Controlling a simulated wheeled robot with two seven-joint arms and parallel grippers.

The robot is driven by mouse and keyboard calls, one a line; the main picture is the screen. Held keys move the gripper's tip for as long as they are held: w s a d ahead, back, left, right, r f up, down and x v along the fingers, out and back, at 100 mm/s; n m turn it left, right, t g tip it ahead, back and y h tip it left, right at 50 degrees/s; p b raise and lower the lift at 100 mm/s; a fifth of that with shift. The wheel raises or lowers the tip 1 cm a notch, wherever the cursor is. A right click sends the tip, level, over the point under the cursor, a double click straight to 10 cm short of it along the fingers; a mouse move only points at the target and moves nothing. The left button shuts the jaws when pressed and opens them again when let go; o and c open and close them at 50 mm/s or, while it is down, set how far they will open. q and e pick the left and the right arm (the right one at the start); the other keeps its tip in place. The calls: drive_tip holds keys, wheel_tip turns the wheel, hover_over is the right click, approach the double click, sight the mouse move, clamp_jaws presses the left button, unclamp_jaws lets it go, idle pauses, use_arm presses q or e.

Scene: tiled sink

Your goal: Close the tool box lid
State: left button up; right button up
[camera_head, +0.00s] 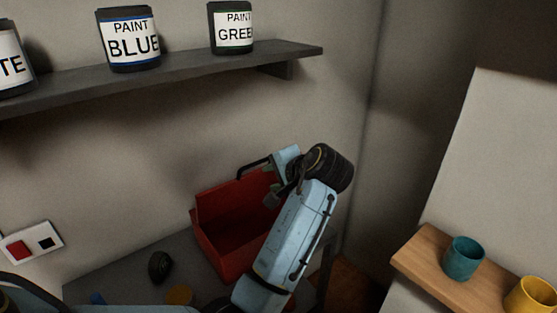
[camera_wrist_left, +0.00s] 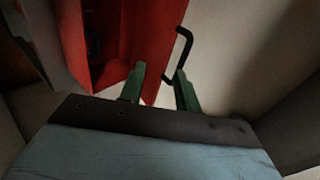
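The red tool box (camera_head: 232,240) stands on a grey surface against the wall, with its lid (camera_head: 235,195) raised at the back. A black handle (camera_head: 252,168) shows at the lid's top; it also shows in the left wrist view (camera_wrist_left: 182,52). My left gripper (camera_head: 271,186) is at the right end of the lid. In the left wrist view its two green fingers (camera_wrist_left: 160,88) are apart, with a red corner of the box or lid showing between them. I cannot tell whether they touch it. My left forearm hides the box's right side. My right gripper is not in view.
A shelf (camera_head: 180,72) with paint cans (camera_head: 130,40) runs above. A dark object (camera_head: 160,266) and a yellow-orange item (camera_head: 179,295) lie left of the box. A wooden ledge (camera_head: 440,265) at right holds teal (camera_head: 463,259) and yellow (camera_head: 532,296) cups.

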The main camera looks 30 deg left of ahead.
sight(256, 165)
use_arm(q)
drive_tip(key=shift+y, duration=0.4)
drive_tip(key=w+a+b, duration=0.1)
drive_tip(key=a+b, duration=0.1)
drive_tip(key=w+a+b, duration=0.3)
drive_tip(key=a+b, duration=0.1)
drive_tip(key=a, duration=0.1)
drive_tip(key=shift+w+f, duration=0.2)
drive_tip(key=shift+f, duration=0.15)
drive_tip(key=shift+x, duration=0.85)
drive_tip(key=shift+a+f, duration=0.1)
drive_tip(key=shift+f, duration=0.2)
drive_tip(key=c, duration=0.4)
drive_tip(key=shift+f, duration=0.1)
drive_tip(key=shift+c, duration=0.3)
